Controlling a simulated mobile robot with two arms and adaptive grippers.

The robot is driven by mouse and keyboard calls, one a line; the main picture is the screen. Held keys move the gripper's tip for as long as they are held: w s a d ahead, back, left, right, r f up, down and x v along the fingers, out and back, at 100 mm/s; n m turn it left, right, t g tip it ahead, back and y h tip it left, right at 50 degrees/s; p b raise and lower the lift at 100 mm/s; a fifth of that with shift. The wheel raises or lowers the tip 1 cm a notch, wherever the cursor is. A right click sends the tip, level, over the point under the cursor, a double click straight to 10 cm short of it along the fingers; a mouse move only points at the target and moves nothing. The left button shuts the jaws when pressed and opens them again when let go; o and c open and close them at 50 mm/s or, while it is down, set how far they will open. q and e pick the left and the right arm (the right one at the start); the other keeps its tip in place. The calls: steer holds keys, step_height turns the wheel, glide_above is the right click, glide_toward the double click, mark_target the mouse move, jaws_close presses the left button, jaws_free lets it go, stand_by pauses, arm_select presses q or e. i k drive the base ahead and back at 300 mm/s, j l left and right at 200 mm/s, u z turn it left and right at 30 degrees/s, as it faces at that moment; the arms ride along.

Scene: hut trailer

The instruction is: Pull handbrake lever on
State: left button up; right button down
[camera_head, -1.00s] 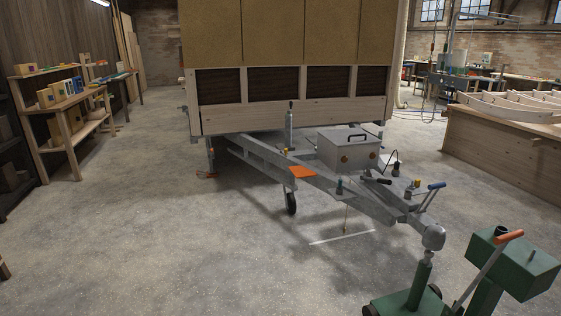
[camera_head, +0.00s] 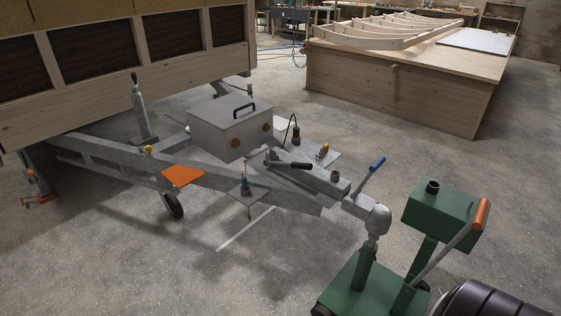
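The trailer drawbar (camera_head: 290,192) runs from the hut toward the lower right, to a rounded coupling head (camera_head: 378,219). A black-gripped lever (camera_head: 290,165) lies low and nearly flat along the top of the drawbar. A grey lever with a blue grip (camera_head: 373,169) slants up just behind the coupling head. Which of these is the handbrake lever is not marked. A third lever, with an orange grip (camera_head: 481,213), belongs to the green machine (camera_head: 440,209) at the lower right.
A grey box (camera_head: 230,131) with a black handle sits on the drawbar. An orange plate (camera_head: 183,175) and a small wheel (camera_head: 172,205) are on its left side. The green machine stands under the coupling. A long wooden bench (camera_head: 390,90) stands behind. Floor at the lower left is clear.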

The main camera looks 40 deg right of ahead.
mark_target(303, 166)
steer(key=i+j+z, duration=0.1)
steer(key=i+z, duration=0.2)
steer(key=i, duration=0.15)
steer(key=i+j+z, duration=0.2)
steer(key=i+z, duration=0.15)
steer(key=i+j+z, duration=0.3)
steer(key=i, duration=0.2)
